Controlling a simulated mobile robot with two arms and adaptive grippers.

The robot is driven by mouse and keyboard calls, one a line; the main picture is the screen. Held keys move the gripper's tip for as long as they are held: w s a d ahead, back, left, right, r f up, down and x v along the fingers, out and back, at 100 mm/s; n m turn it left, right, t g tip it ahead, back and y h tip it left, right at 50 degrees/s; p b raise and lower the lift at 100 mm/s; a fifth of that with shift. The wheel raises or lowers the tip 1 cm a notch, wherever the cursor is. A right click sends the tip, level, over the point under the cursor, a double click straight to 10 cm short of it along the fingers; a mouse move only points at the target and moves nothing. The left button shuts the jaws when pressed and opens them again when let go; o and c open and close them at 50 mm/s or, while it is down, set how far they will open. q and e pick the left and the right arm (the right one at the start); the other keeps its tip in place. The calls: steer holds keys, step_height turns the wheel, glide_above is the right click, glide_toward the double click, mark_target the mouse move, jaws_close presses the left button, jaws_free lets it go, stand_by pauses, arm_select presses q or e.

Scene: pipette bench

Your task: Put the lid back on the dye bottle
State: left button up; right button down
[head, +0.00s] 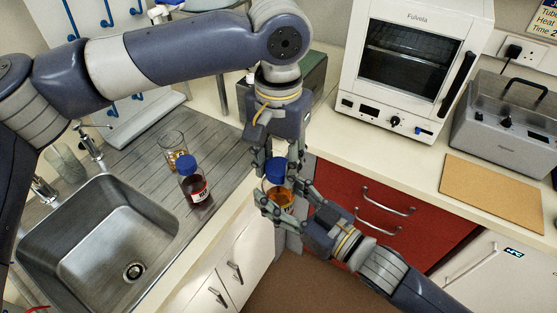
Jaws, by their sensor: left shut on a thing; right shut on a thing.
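A clear bottle of amber liquid (281,196) is held upright in the air, in front of the counter's front edge. My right gripper (280,203) reaches in from the lower right and is shut around the bottle's body. A blue lid (275,169) is directly over the bottle's mouth. My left gripper (276,166) comes down from above and is shut on the lid. The fingers hide the bottle's neck, so I cannot tell whether the lid is seated or just above the rim.
A metal sink (100,240) is at left. A white oven (415,70), a grey bath (505,125) and a brown board (490,190) are at right. Red drawers (350,185) are below.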

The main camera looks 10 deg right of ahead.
arm_select(q)
steer(key=m, duration=2)
steer(key=shift+w+m, duration=0.1)
steer(key=shift+m, duration=0.3)
steer(key=o, duration=1.3)
steer(key=shift+c, duration=0.2)
step_height(320, 180, up, 12)
